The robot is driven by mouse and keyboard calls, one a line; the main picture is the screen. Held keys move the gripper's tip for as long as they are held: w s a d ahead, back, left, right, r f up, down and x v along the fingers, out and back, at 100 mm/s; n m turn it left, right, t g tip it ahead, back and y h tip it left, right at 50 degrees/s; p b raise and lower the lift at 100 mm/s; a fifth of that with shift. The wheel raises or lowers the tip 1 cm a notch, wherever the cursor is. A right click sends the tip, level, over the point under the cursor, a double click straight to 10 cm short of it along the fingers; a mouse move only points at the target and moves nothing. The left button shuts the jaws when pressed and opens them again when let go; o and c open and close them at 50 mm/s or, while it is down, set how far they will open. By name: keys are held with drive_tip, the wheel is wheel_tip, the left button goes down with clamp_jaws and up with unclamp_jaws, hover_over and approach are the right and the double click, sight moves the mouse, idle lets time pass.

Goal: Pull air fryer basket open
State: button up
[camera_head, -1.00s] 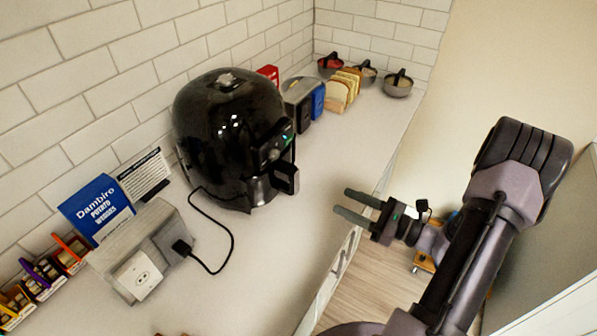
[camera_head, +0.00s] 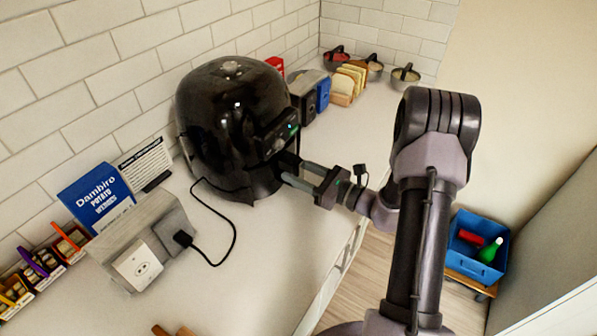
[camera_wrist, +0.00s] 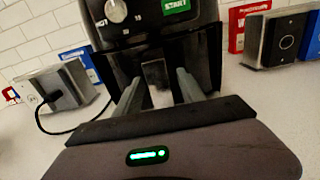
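The black, rounded air fryer (camera_head: 228,115) stands on the counter against the tiled wall, and its front with a dial and a green START label shows in the wrist view (camera_wrist: 140,22). Its basket looks closed; the basket handle (camera_wrist: 155,76) juts from the front below the controls. My gripper (camera_head: 289,170) is at the front of the fryer. In the wrist view its two fingers (camera_wrist: 160,90) are apart, one on each side of the handle, with visible space between. Contact with the handle cannot be told. In the head view the gripper mostly hides the handle.
A power outlet box (camera_head: 140,265) with the black cord stands at front left. A toaster, bread slices (camera_head: 347,83) and bowls (camera_head: 404,78) stand behind. The counter in front of the fryer is clear.

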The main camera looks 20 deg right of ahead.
clamp_jaws()
idle(1.3)
